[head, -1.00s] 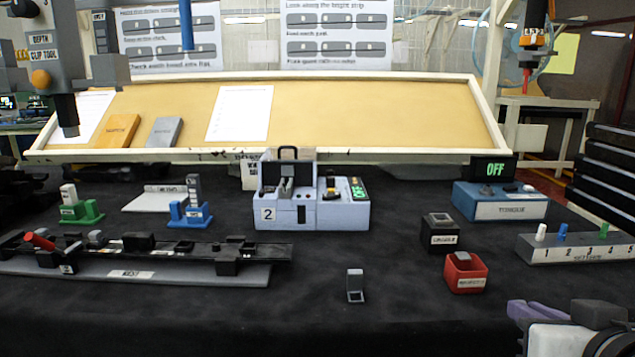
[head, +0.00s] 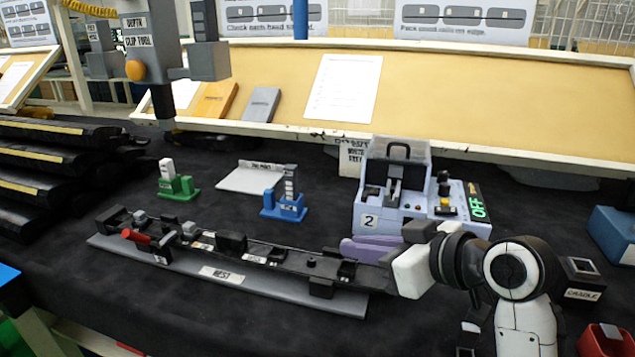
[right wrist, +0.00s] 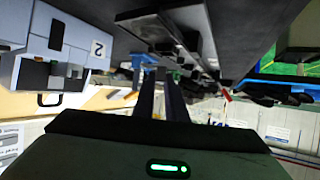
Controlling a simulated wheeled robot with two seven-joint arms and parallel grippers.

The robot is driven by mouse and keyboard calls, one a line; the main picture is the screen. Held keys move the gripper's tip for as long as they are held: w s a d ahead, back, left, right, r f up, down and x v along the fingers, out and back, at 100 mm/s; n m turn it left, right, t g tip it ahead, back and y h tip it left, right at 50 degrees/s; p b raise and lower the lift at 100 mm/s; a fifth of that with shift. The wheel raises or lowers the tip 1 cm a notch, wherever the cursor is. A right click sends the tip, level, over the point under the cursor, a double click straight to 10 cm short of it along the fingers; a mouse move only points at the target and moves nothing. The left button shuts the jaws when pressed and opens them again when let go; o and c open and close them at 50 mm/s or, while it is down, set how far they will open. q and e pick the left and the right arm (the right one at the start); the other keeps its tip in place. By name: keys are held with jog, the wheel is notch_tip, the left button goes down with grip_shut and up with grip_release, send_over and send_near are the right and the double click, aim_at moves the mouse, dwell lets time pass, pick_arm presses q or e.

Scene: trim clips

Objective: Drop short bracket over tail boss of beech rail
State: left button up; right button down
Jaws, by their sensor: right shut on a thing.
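The dark rail (head: 270,253) lies along the grey nest (head: 222,276), with several small blocks and a red lever on it. My right gripper (head: 350,250) is at the rail's right end, its purple finger just above or behind it. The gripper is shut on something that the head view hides. In the right wrist view its dark fingers (right wrist: 162,80) point along the rail (right wrist: 195,45), and what is between them is unclear. The left gripper is out of view.
A pale blue press marked 2 (head: 368,220) stands behind my right gripper. Green (head: 178,187) and blue (head: 284,208) stands are behind the rail. A black cradle (head: 582,292) and red bin (head: 605,342) sit right of my arm. A clip tool hangs above the back left.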

jog(key=a+r+n+g+y+p, duration=0.4)
jog(key=a+r+n+g+p, duration=0.1)
jog(key=a+n+p, duration=0.1)
jog(key=shift+w+a+r+g+p, duration=0.15)
jog(key=shift+w+r+g+p, duration=0.1)
jog(key=shift+w+g+p, duration=0.25)
jog(key=shift+s, duration=0.15)
jog(key=shift+f+b, duration=2.05)
jog(key=shift+f, duration=0.85)
